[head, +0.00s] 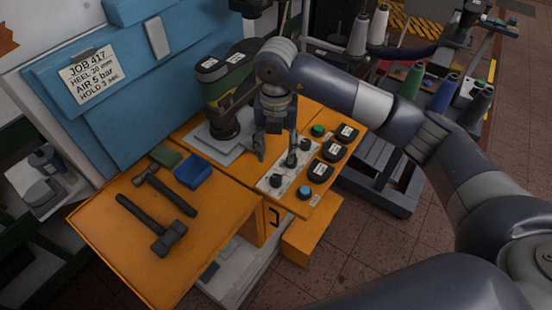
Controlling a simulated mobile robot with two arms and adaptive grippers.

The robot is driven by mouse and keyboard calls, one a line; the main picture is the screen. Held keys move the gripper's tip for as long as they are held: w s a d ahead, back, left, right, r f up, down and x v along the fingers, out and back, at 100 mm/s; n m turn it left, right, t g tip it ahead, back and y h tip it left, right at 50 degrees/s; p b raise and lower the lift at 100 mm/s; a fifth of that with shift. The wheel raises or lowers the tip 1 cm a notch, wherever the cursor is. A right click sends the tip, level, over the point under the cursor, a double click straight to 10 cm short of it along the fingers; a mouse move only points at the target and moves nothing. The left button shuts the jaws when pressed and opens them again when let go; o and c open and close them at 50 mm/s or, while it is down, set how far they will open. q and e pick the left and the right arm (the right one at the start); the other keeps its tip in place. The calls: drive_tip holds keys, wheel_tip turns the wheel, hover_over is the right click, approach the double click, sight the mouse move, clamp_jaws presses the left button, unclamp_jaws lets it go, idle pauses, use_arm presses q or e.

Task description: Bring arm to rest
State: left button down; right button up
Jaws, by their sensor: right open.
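My right arm (345,92) reaches in from the right and bends down over the orange bench. My right gripper (275,157) points down beside the grey control panel (268,183). Its fingers are apart, with nothing seen held between them. The right finger is close to a dark lever on the panel; I cannot tell whether they touch. My left gripper is out of the picture.
Two hammers (165,243), a blue tray (193,171) and a green pad (166,155) lie on the bench (110,215). A press (226,95) stands behind. A thread-spool rack (445,92) stands at right.

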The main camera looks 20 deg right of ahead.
drive_tip(key=shift+r, duration=0.35)
